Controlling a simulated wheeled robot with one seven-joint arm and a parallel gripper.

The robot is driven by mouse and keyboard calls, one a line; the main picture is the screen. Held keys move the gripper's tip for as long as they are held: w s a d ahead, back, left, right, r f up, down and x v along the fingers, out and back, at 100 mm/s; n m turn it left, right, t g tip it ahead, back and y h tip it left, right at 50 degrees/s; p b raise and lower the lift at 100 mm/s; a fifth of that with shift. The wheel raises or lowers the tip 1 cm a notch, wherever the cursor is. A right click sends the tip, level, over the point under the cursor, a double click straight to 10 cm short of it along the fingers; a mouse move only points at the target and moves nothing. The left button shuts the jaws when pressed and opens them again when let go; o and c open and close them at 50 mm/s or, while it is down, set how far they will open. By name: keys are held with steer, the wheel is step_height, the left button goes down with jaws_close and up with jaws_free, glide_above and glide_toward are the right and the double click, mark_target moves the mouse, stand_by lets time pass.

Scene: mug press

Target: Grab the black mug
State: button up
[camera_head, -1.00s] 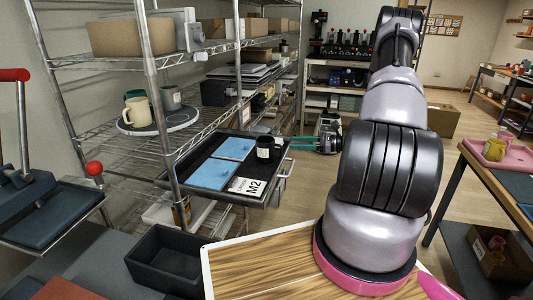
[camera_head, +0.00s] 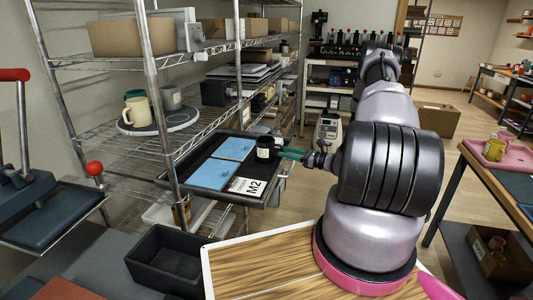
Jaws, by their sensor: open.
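The black mug (camera_head: 264,148) stands upright at the right end of a dark tray (camera_head: 228,196) on the wire rack, with a pale label on its side. My gripper (camera_head: 284,153) has teal fingers and reaches in from the right. Its fingers are open, with their tips at the mug's right side. I cannot tell whether they touch the mug or straddle its handle. The handle is hidden or too small to make out.
Two blue panels (camera_head: 209,174) and a white M2 card (camera_head: 246,187) lie in the tray. Cream (camera_head: 138,112) and grey (camera_head: 170,97) mugs stand on a round plate on the rack. A rack post (camera_head: 160,110) rises left of the tray. An empty black bin (camera_head: 165,262) stands below.

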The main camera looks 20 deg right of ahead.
steer(key=shift+x, duration=1.25)
steer(key=shift+r, duration=0.1)
jaws_close()
stand_by(0.3)
